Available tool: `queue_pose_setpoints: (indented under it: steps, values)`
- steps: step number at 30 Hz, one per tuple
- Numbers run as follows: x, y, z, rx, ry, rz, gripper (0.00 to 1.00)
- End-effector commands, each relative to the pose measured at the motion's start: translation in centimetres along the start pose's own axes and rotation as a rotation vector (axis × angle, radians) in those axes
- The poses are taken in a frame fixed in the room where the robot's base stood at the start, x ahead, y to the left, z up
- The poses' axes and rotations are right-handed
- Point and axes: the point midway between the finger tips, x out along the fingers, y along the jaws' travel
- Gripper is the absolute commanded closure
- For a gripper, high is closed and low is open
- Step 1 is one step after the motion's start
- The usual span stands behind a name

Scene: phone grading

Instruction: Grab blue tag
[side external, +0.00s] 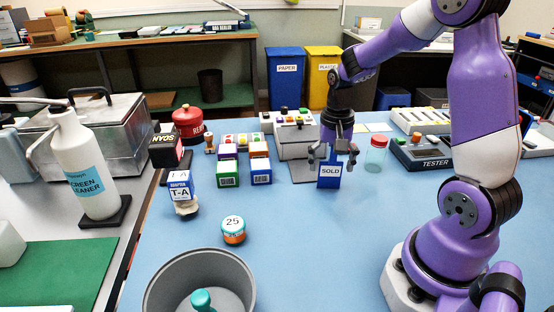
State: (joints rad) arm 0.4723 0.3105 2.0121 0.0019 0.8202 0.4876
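The blue tag (330,182) is marked SOLD on a white label and stands upright on the blue mat, right of the grey box. My gripper (333,155) points down over the top of the tag. Its two fingers are spread apart, one at each side of the tag's upper part. The fingers look open, and I see no clear contact with the tag. Whether the tag lies exactly between the fingers in depth or a little in front of them, I cannot tell.
A red-lidded jar (376,155) stands close to the right of the tag. The grey box (296,143) is close to the left. Small labelled boxes (260,172) stand further left. A grey tester (422,155) is at the right. The blue mat (310,245) in front is clear.

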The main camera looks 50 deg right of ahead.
Motion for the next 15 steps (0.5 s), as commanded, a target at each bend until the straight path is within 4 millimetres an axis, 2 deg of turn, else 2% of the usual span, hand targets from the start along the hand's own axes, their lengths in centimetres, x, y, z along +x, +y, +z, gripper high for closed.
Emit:
queue_pose_setpoints:
  steps: [1,3,4,15]
  values:
    - [-0.01,0.00,0.00,0.000,0.000,0.000,0.40]
    - [-0.02,0.00,0.00,0.000,0.000,0.000,0.55]
    - [-0.02,0.00,0.00,0.000,0.000,0.000,0.57]
    - [-0.13,0.02,0.02,0.000,-0.001,0.001,0.58]
